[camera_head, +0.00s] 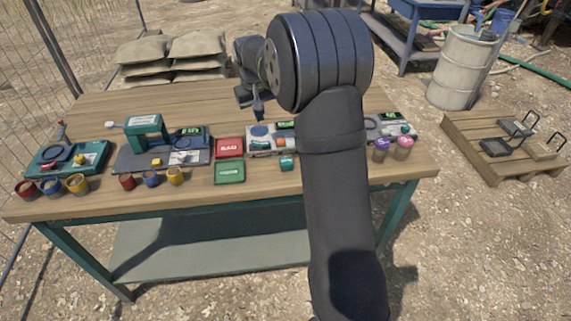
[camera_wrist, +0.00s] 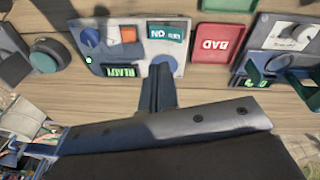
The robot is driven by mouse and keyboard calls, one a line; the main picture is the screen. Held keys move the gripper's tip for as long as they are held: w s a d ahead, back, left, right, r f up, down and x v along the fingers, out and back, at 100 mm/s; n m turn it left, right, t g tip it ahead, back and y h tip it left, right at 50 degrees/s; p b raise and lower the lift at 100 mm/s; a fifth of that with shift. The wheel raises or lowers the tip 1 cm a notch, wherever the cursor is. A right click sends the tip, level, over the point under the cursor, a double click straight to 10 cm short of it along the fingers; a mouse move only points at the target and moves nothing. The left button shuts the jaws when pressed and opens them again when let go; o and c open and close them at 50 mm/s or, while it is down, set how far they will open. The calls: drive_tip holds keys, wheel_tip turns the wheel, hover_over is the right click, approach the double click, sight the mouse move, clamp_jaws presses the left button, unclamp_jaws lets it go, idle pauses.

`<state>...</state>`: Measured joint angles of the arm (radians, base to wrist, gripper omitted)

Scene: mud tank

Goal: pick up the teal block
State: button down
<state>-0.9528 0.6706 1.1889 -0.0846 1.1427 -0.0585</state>
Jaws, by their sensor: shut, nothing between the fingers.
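The teal block (camera_head: 287,163) sits on the wooden workbench in the head view, just in front of a grey panel with a display. It lies between the green tray and my arm. I cannot make it out in the wrist view. My gripper (camera_head: 258,112) hangs above the bench, behind and left of the block and clear of it. In the wrist view my gripper (camera_wrist: 160,72) shows as closed dark fingers over the edge of the panel, with nothing between them.
A red tray (camera_head: 229,147) and a green tray (camera_head: 230,172) lie left of the block. Purple and pink jars (camera_head: 380,150) stand right of my arm. The bench's back half is mostly clear.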

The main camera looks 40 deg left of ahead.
drive_tip(key=c, duration=0.8)
unclamp_jaws()
drive_tip(key=shift+c, duration=0.2)
drive_tip(key=m+t+h, duration=0.2)
drive_tip(key=m+h, duration=0.2)
drive_tip(key=m, duration=1.6)
approach(285, 160)
drive_tip(key=x, duration=0.3)
drive_tip(key=shift+s+f, duration=0.15)
drive_tip(key=shift+f, duration=0.1)
drive_tip(key=shift+x, duration=2.95)
